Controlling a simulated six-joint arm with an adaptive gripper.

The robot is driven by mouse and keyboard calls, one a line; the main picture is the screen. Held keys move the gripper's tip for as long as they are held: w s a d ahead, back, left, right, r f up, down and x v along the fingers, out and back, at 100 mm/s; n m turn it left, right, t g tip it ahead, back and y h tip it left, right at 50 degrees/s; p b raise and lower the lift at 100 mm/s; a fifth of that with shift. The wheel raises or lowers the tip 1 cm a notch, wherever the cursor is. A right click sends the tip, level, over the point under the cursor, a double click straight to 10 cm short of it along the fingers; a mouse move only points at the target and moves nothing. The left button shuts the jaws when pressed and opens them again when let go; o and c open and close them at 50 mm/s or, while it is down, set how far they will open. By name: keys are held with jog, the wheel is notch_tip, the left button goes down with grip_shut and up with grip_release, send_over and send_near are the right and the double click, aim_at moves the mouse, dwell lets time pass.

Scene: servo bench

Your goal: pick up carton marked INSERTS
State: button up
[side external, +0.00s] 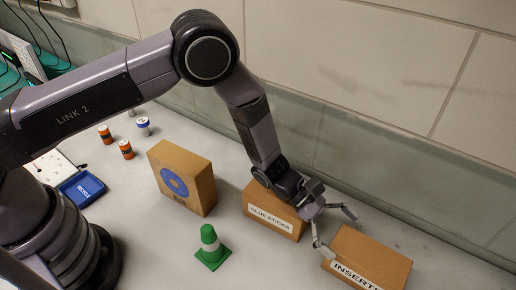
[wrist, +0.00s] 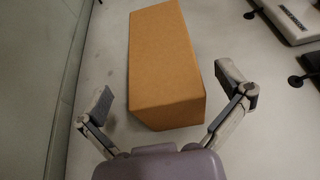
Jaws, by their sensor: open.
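The carton marked INSERTS (side external: 372,254) is a brown box at the lower right of the side view, with a white label on its front face. My gripper (side external: 338,232) is open and empty at the left end of this carton, its fingers spread and pointing toward it. In the wrist view a plain brown carton (wrist: 163,62) lies ahead between the spread fingers of my gripper (wrist: 166,80). It appears to be the same carton; no label shows there. I cannot tell whether a finger touches it.
The GLUE STICKS carton (side external: 273,213) stands just behind my gripper. A carton with a blue ring (side external: 183,178), a green cone (side external: 211,247), several small cylinders and a blue tray (side external: 82,189) are farther left. The wall (side external: 400,170) runs along the back. Dark-and-white items (wrist: 290,20) show at upper right in the wrist view.

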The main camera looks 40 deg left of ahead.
aim_at(364, 265)
jog(key=x, duration=0.4)
jog(key=shift+s+d+f, duration=0.1)
jog(key=shift+d+f, duration=0.1)
jog(key=shift+c, duration=0.3)
jog(key=c, duration=1.1)
